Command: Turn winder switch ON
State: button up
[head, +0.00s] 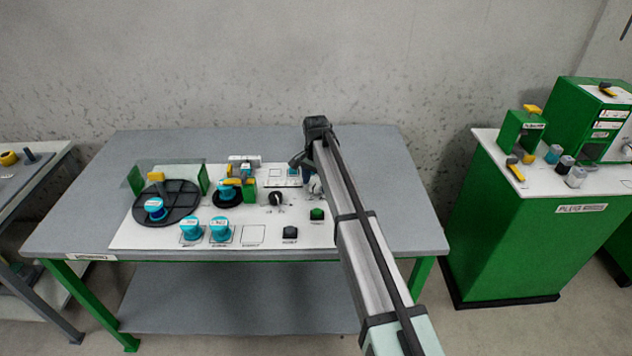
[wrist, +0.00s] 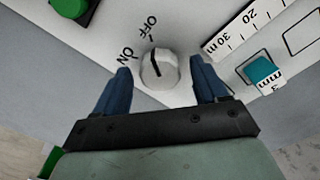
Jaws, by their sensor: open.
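The winder switch (wrist: 160,70) is a round white knob with a black pointer line, on a white panel in the wrist view. OFF is printed above it and ON to its upper left. The pointer line points up toward the OFF mark. My gripper (wrist: 160,66) is open, with one blue finger on each side of the knob. A small gap shows on both sides. In the head view my gripper (head: 311,184) is over the right part of the panel, and the arm partly hides the switch there.
A green button (wrist: 70,6) sits at upper left in the wrist view, and a teal slider (wrist: 262,70) by a mm scale at right. In the head view, the white panel (head: 150,236) holds a black disc (head: 180,205), teal spools (head: 192,229) and a black knob (head: 275,198).

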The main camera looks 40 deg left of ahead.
jog(key=c, duration=1.1)
jog(key=shift+o, duration=0.2)
jog(key=shift+n, duration=0.3)
jog(key=n, duration=0.5)
jog(key=shift+n, duration=0.3)
jog(key=n, duration=0.5)
jog(key=shift+n, duration=0.3)
jog(key=o, duration=1.1)
jog(key=shift+c, duration=0.2)
